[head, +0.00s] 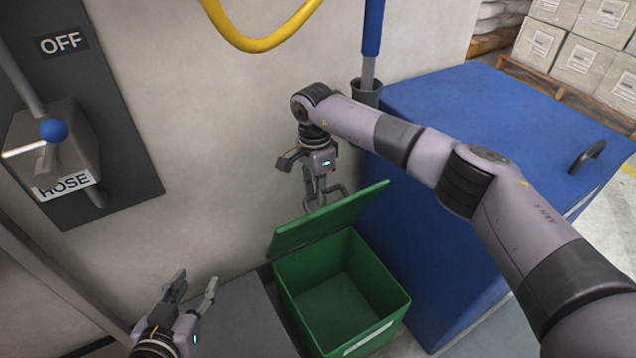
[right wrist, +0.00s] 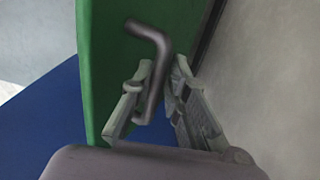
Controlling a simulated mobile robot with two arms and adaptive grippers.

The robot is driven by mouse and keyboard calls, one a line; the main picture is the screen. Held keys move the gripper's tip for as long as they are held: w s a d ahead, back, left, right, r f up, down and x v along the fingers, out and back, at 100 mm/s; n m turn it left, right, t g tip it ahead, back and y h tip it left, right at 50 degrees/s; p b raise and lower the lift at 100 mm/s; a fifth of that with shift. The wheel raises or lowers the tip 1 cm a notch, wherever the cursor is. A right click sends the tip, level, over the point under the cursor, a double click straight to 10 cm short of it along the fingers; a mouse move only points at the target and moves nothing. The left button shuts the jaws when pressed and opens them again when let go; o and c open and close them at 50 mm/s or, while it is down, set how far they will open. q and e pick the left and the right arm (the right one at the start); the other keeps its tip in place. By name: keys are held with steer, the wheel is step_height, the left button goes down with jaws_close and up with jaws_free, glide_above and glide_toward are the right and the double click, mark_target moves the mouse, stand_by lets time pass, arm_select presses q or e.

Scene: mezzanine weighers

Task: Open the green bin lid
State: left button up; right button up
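The green bin (head: 380,275) stands on the floor against the wall, and its empty inside is visible. Its green lid (head: 330,220) is swung up and tilted toward the wall; it also fills much of the right wrist view (right wrist: 115,50). A bent dark handle (right wrist: 155,45) sticks out from the lid. My right gripper (head: 325,198) is behind the raised lid, and in the right wrist view its fingers (right wrist: 163,95) are closed around the handle. My left gripper (head: 195,287) is open and empty, low at the left of the bin.
A large blue container (head: 480,110) with a black handle (head: 587,157) stands right of the bin, under my right arm. A grey panel with a lever (head: 55,130) and a yellow hose (head: 262,42) are on the wall. Boxes on a pallet (head: 575,55) stand at the back right.

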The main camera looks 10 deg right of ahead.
steer(key=shift+o, duration=0.8)
steer(key=shift+w, duration=0.3)
steer(key=shift+o, duration=0.9)
steer(key=shift+s+r, duration=0.15)
steer(key=shift+r, duration=0.2)
step_height(320, 180, up, 12)
steer(key=w, duration=0.1)
steer(key=shift+a+f, duration=0.1)
